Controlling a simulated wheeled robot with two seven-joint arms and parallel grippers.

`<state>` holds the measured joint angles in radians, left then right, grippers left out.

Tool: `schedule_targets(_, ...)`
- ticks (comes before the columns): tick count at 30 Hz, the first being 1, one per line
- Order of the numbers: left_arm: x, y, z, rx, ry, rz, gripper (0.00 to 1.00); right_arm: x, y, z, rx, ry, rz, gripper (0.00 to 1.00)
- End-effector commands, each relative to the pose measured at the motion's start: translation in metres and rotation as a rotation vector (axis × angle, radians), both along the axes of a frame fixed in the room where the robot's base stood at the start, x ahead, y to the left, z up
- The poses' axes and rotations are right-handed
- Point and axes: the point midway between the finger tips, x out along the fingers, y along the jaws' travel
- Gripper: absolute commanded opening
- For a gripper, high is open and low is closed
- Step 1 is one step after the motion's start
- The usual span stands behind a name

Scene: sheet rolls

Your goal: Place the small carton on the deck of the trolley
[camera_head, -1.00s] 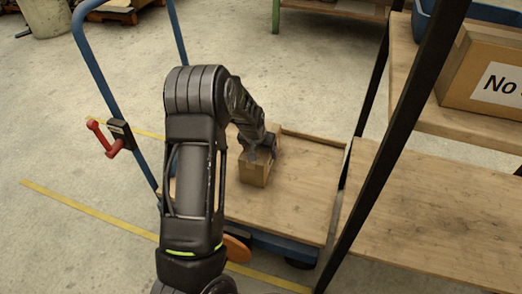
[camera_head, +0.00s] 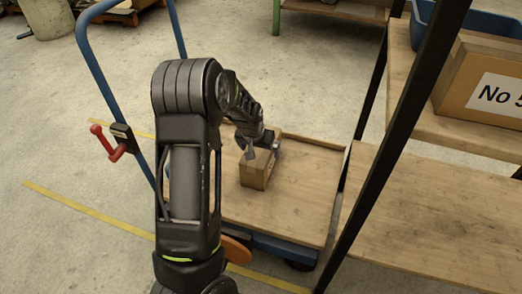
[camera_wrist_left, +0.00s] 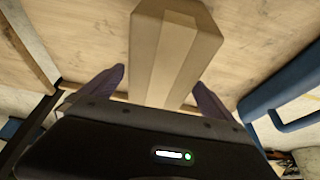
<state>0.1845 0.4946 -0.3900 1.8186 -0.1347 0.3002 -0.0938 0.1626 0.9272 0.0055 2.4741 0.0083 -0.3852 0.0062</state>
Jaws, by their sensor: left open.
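The small carton (camera_head: 257,170) is a brown box sitting on the wooden deck of the trolley (camera_head: 290,205). It also shows in the left wrist view (camera_wrist_left: 172,50), with a paler tape strip along it. My left gripper (camera_head: 262,147) is just above and beside the carton's far end. In the left wrist view its two fingers (camera_wrist_left: 158,85) are spread apart, one on each side of the carton with gaps between, so it is open. My left arm hides part of the deck's left side. My right gripper is not in view.
The trolley's blue handle (camera_head: 98,75) rises at the left. A wooden shelf rack with a dark post (camera_head: 400,140) stands close on the right. It holds a larger labelled carton (camera_head: 485,92) and a blue bin (camera_head: 490,18). A red lever (camera_head: 107,142) is by the handle.

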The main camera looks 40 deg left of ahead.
Motion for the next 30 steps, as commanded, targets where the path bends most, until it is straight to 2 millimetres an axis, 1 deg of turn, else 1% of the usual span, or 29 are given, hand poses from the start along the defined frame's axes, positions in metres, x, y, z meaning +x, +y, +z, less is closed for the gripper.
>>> schedule_targets(1,-0.003,-0.002,0.017,0.000,-0.003,0.000,0.99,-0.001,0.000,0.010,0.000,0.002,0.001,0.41)
schedule_targets(3,-0.009,-0.004,0.030,0.001,-0.004,-0.001,0.99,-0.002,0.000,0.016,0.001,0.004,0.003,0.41)
schedule_targets(7,-0.018,-0.007,0.052,-0.001,-0.003,-0.001,0.99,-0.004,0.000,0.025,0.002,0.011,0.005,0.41)
schedule_targets(10,-0.023,-0.008,0.063,-0.001,-0.001,0.000,0.99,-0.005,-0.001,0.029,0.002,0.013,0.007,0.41)
schedule_targets(15,-0.027,-0.010,0.069,-0.001,0.000,0.000,0.99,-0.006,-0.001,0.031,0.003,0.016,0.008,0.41)
schedule_targets(30,-0.027,-0.009,0.068,0.000,0.000,0.000,0.99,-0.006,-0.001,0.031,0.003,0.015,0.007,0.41)
